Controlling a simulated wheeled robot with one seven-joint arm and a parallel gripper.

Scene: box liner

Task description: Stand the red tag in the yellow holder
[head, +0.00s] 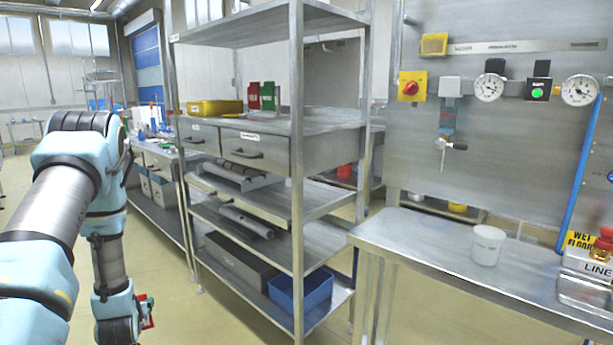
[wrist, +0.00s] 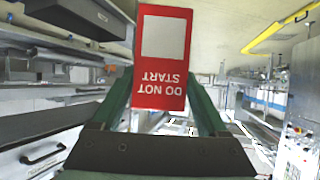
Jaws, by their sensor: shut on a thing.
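The red tag (wrist: 160,92) is in my gripper (wrist: 160,108) in the wrist view. It has a pale blank square and white "DO NOT START" lettering, upside down in the picture. The green fingers are shut on it, one at each side. In the head view the tag (head: 149,318) is a small red patch at my wrist, low on the left, mostly hidden. A yellow tray-like piece (head: 213,108) lies on the rack's upper shelf, and a yellow block (head: 433,45) is on the wall panel. I cannot tell which is the holder. The tag is apart from both.
A red piece (head: 253,96) and a green piece (head: 268,96) stand on the metal rack's shelf beside the yellow tray. The rack's front post (head: 297,180) stands in mid-view. A metal bench (head: 440,245) with a white cup (head: 487,245) is on the right. Floor is open at front left.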

